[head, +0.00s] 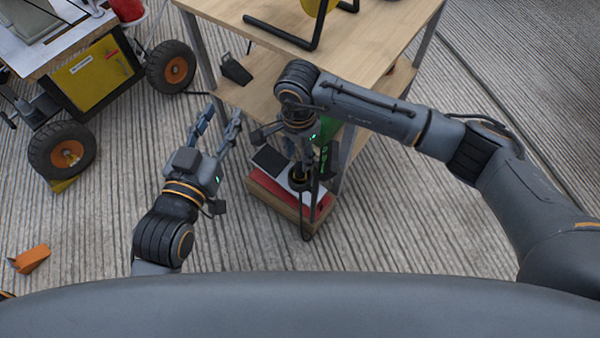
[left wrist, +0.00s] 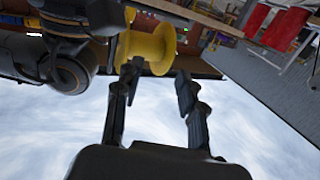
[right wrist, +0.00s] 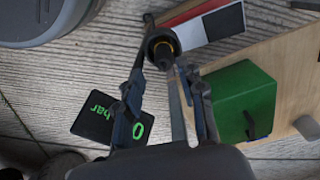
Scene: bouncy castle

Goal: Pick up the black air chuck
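A black piece with a yellow ring, which looks like the air chuck (right wrist: 163,49), is between the fingertips of my right gripper (right wrist: 162,66) in the right wrist view. In the head view, its ring shows below my right gripper (head: 298,165), beside a hanging loop of black hose (head: 304,222). The fingers are close around the piece, but I cannot tell whether they grip it. My left gripper (head: 219,118) is open and empty, left of the table; its spread fingers also show in the left wrist view (left wrist: 158,72).
The wooden table (head: 228,14) has a lower shelf and metal legs near my right gripper. A red and white box (head: 318,204) lies below. A green box (right wrist: 243,100) and a "0 bar" display (right wrist: 110,118) are near. A wheeled cart (head: 95,75) stands left.

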